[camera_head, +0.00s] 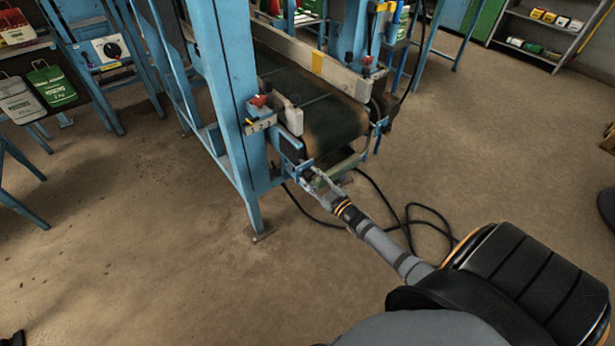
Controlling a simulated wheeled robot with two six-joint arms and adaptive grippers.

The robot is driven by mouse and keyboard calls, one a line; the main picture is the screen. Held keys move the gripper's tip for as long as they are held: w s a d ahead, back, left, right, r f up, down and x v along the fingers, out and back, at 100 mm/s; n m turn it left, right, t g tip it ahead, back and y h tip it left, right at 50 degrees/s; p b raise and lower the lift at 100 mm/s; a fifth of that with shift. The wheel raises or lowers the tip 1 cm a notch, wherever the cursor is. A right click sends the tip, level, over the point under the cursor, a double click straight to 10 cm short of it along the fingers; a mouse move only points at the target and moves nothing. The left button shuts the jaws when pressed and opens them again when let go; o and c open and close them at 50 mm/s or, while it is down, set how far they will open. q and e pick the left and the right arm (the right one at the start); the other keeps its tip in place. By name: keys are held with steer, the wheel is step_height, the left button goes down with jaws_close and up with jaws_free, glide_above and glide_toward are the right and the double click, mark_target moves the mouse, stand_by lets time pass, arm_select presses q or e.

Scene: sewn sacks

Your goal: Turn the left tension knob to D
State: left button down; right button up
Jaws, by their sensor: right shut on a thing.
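The conveyor (325,115) has a dark belt in a blue frame, with its near end facing me. My right arm reaches in from the lower right, and my right gripper (314,180) is at the left corner of that end, low beside the blue leg. Its fingers are shut on a small part there, apparently the left tension knob. The fingers cover most of the knob, and no letter or pointer on it is legible.
A red button box (259,101) sits on the blue post just above the gripper. Black cables (410,208) lie on the floor to the right of my forearm. A rack with green and white sacks (52,86) stands at the left. The floor in front is clear.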

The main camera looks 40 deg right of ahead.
steer(key=m, duration=0.3)
steer(key=f+m, duration=0.1)
steer(key=m, duration=0.1)
steer(key=shift+s+d+m+p, duration=0.2)
steer(key=shift+s+m+p, duration=0.1)
steer(key=shift+p, duration=0.1)
steer(key=shift+f+m, duration=0.15)
steer(key=shift+m, duration=2.15)
steer(key=o, duration=0.9)
steer(key=shift+o, duration=1.3)
steer(key=shift+p, duration=0.3)
steer(key=shift+r, duration=0.35)
